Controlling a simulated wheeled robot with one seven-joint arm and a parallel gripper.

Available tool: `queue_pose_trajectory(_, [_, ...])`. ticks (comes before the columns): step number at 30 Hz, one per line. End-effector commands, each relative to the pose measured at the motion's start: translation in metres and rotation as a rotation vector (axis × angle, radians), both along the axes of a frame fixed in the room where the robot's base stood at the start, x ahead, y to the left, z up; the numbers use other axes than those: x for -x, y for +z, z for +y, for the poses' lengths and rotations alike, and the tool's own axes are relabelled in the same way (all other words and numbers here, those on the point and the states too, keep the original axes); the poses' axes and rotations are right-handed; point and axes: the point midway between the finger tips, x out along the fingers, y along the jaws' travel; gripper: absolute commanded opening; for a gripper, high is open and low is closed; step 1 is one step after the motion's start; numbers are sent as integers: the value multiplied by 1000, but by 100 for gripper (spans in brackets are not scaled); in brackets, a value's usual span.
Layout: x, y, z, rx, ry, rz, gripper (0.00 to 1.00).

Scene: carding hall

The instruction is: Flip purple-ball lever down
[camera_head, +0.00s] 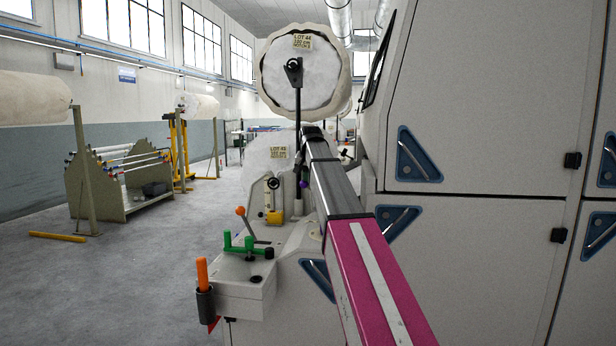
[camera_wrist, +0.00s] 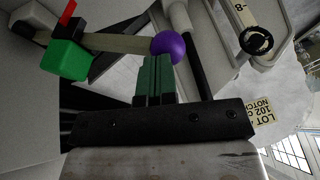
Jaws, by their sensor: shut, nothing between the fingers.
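The purple ball (camera_wrist: 168,46) is at the end of a pale flat lever bar (camera_wrist: 122,43) in the wrist view. The bar runs left to a green block (camera_wrist: 66,60) with a red tip beside it. My gripper (camera_wrist: 157,62) is shut and empty, its dark green fingertips right at the ball's near edge; I cannot tell whether they touch it. In the head view the purple ball (camera_head: 304,183) shows small, just left of my arm. My arm hides most of the lever and my gripper there.
A machine panel wall (camera_head: 480,110) stands close on the right. A large roll (camera_head: 300,75) hangs above. An orange-ball lever (camera_head: 240,211) and green handles (camera_head: 249,246) are on the console below. A rack (camera_head: 120,185) stands left, with open floor (camera_head: 150,270) before it.

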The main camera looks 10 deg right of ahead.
Motion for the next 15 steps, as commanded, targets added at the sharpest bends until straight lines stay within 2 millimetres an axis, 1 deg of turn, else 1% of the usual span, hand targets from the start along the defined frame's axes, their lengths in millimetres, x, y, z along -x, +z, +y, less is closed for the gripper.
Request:
queue_pose_trajectory(5, [-4, -16, 12, 78, 3, 28, 0])
queue_pose_trajectory(12, [-9, -49, 28, 236, 3, 78, 0])
queue_pose_trajectory(15, [-10, -64, 33, 299, 2, 100, 0])
